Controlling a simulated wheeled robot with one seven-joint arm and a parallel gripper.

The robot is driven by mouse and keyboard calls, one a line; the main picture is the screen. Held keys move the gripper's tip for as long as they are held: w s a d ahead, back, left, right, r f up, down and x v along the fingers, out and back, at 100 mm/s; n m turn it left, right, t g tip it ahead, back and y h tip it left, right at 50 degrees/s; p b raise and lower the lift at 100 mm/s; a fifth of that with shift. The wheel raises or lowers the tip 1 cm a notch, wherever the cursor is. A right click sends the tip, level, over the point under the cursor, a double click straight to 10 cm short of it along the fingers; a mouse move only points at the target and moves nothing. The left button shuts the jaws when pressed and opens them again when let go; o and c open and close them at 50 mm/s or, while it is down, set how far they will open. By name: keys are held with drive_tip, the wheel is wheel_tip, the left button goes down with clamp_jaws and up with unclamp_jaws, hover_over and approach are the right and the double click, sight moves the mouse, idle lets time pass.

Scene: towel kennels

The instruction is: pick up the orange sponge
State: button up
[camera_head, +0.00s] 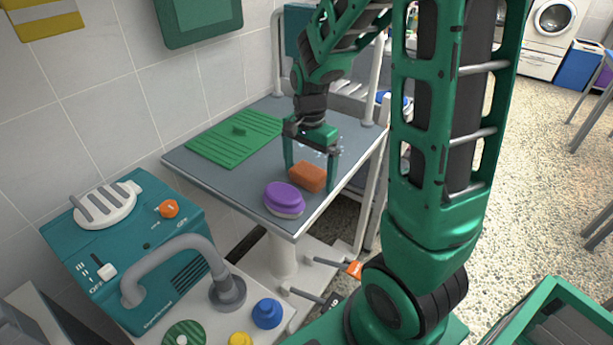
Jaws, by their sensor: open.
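The orange sponge (308,177) is a small block lying on the grey top of the table (223,172). My gripper (310,178) is open and points down over the sponge. One finger shows to the left of the sponge and the other to its right. Whether either finger touches the sponge I cannot tell. A purple oval brush or sponge (284,198) with a paler underside lies just left of and nearer than the orange sponge.
A green ribbed mat (237,137) lies at the table's back left. A teal machine (140,245) and a curved grey tap (175,243) stand at the front left. Blue (267,313) and yellow (240,340) knobs are below. Tiled wall borders the left; open floor lies right.

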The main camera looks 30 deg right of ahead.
sight(307, 171)
drive_tip(key=c, duration=1.1)
drive_tip(key=shift+r, duration=0.15)
drive_tip(key=shift+r, duration=0.25)
drive_tip(key=r, duration=0.4)
drive_tip(key=shift+a, duration=0.3)
drive_tip(key=s+a+r, duration=0.1)
drive_tip(key=a+r, duration=0.1)
drive_tip(key=a, duration=0.1)
drive_tip(key=s+a+r, duration=0.1)
drive_tip(key=a+r, duration=0.1)
drive_tip(key=a, duration=0.1)
drive_tip(key=s+a+r, duration=0.1)
drive_tip(key=s+a, duration=0.1)
drive_tip(key=a, duration=0.1)
drive_tip(key=shift+s+a+r, duration=0.1)
drive_tip(key=shift+a+r, duration=0.15)
drive_tip(key=shift+r, duration=0.15)
drive_tip(key=shift+s+a+r, duration=0.15)
drive_tip(key=shift+a+r, duration=0.1)
drive_tip(key=shift+a, duration=0.1)
drive_tip(key=shift+o, duration=0.4)
drive_tip(key=shift+s, duration=0.1)
